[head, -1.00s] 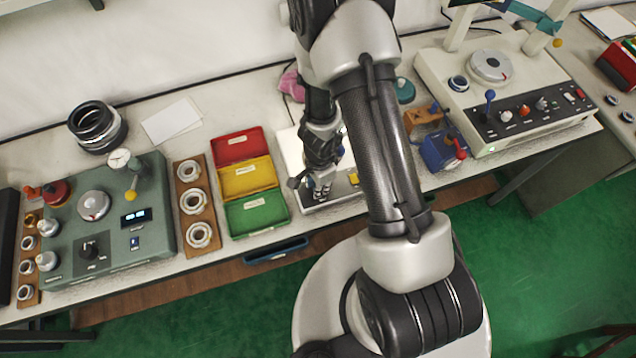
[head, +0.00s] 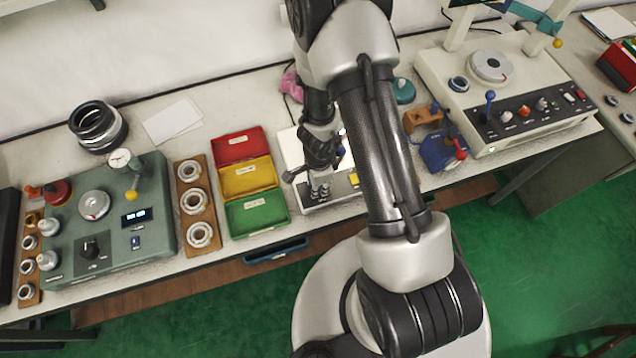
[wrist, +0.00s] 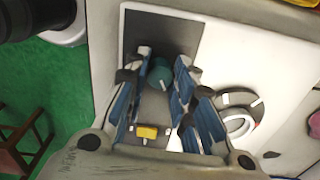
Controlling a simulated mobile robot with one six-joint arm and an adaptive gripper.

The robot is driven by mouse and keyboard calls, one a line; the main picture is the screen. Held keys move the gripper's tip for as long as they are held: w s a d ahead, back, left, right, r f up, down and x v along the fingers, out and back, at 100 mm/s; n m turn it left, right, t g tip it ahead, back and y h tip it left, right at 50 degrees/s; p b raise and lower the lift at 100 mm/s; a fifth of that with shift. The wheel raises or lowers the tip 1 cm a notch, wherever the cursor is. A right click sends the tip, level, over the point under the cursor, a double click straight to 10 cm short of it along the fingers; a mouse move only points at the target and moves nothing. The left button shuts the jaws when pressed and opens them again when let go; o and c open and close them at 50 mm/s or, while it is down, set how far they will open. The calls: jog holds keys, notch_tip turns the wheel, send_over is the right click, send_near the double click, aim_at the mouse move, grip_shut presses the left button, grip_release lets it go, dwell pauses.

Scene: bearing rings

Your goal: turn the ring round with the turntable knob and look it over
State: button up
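My gripper (wrist: 163,58) is open above the light inspection box (wrist: 215,45), pointing down at its dark control strip (wrist: 150,30). A teal knob (wrist: 159,74) with a white mark shows between the fingertips, with a small gap on each side; I cannot tell whether the fingers reach down around it. To the right, a pale ring (wrist: 240,122) lies on the grey turntable (wrist: 228,98), partly hidden by a finger. A yellow block or button (wrist: 147,132) shows between the fingers. In the head view my gripper (head: 319,191) is small, and my arm hides the turntable.
Red (head: 238,146), yellow (head: 248,177) and green (head: 257,213) trays stand left of the box. A wooden rack (head: 193,202) of rings and a green machine (head: 110,235) lie further left. A blue fixture (head: 440,152) and a pale machine (head: 505,90) stand right.

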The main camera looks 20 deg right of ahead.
jog(key=o, duration=0.5)
